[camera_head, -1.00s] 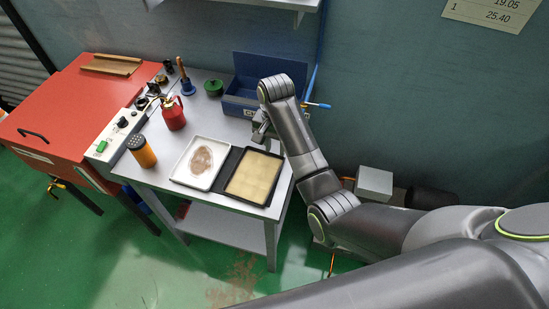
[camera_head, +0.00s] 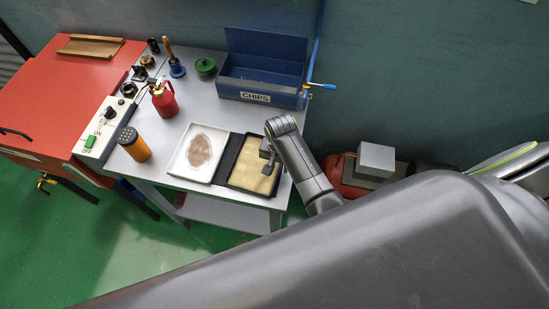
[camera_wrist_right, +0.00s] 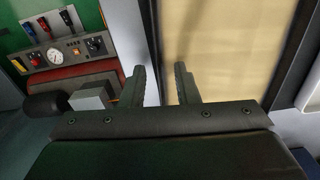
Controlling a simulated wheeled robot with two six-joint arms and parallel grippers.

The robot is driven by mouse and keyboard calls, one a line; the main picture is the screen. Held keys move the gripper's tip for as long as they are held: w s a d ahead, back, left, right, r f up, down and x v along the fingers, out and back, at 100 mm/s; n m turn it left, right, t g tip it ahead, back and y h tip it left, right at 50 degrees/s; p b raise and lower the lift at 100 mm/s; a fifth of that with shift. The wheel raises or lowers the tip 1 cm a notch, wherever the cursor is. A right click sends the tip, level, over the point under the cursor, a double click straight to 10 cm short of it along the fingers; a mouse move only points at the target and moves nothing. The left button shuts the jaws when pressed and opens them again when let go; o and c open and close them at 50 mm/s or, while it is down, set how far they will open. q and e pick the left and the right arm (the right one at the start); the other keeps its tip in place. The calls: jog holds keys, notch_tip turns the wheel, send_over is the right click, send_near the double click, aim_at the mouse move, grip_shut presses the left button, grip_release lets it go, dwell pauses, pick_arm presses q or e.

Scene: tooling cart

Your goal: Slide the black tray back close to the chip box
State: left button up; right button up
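The black tray (camera_head: 232,156) lies on the cart with a tan sheet inside it, right beside a white tray (camera_head: 176,172). The blue chip box (camera_head: 265,85), labelled CHIPS, stands behind with bare cart top between. My right gripper (camera_head: 267,163) is over the black tray's right part and hides some of it. In the wrist view its two fingers (camera_wrist_right: 161,78) are apart, and the tray's dark rim passes between them, with tan to its right. Whether they touch the rim cannot be told. My left gripper is not in view.
A red oil can (camera_head: 164,99), an orange shaker (camera_head: 135,145), a blue-based bell (camera_head: 176,67) and a green round item (camera_head: 205,66) stand on the cart's left part. A red machine (camera_head: 60,85) adjoins at left. Blue tubing (camera_head: 318,86) is beside the box.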

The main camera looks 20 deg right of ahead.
jog(key=shift+f, duration=0.15)
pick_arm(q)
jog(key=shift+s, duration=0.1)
pick_arm(e)
jog(key=shift+s, duration=0.2)
grip_shut()
